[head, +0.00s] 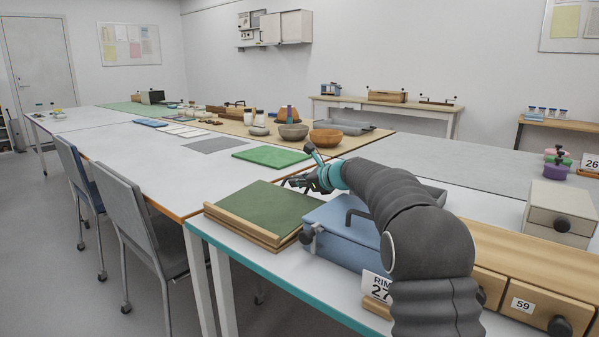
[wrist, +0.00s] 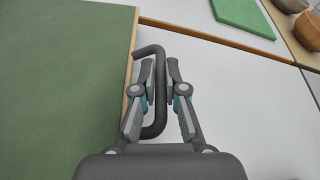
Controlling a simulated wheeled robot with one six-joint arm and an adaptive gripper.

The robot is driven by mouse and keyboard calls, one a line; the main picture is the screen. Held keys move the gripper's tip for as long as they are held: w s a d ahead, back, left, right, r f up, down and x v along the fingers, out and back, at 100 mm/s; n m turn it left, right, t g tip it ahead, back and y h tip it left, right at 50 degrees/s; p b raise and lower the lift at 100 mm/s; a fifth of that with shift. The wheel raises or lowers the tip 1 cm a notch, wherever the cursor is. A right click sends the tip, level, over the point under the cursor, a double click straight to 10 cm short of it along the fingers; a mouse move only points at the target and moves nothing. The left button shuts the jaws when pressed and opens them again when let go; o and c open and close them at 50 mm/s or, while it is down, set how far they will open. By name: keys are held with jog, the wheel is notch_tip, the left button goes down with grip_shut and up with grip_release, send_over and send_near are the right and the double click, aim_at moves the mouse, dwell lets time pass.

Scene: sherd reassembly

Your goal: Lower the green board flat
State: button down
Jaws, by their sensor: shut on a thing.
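The green board (head: 268,206) lies at the near end of the white table, in a pale wooden frame over a wooden base. It looks close to flat; I cannot tell whether a small tilt is left. In the wrist view the board (wrist: 60,90) fills the left side. A dark loop handle (wrist: 161,108) stands out from its right wooden edge. My gripper (head: 299,182) is at the board's far right side. In the wrist view my gripper's fingers (wrist: 161,78) are shut on the handle, one on each side of its bar.
A blue case (head: 345,232) with a dark handle stands close to the right of the board, under my arm. A bright green mat (head: 271,156) lies farther back, with bowls (head: 326,138) beyond it. Grey chairs (head: 143,215) stand along the left.

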jog(key=shift+f, duration=0.15)
jog(key=c, duration=1.5)
grip_release()
jog(key=shift+a, duration=0.1)
